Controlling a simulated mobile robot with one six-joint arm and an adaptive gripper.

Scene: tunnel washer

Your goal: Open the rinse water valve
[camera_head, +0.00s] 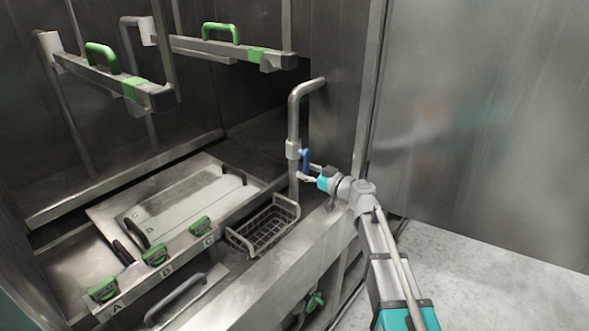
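A valve with a blue lever handle (306,159) sits on a grey vertical pipe (293,116) that bends into the wall at the top. The blue handle stands roughly upright beside the pipe, on its right. My gripper (308,175) reaches in from the right, with its fingertips at the lower end of the blue handle. The two fingers look apart, but they are too small to tell whether they touch or grip the handle. The arm partly hides the frame edge behind it.
A wire basket (262,228) lies below the pipe. Bars with green handles (103,57) hang above. A green valve (314,301) sits low below the ledge. Floor (480,280) at right is clear.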

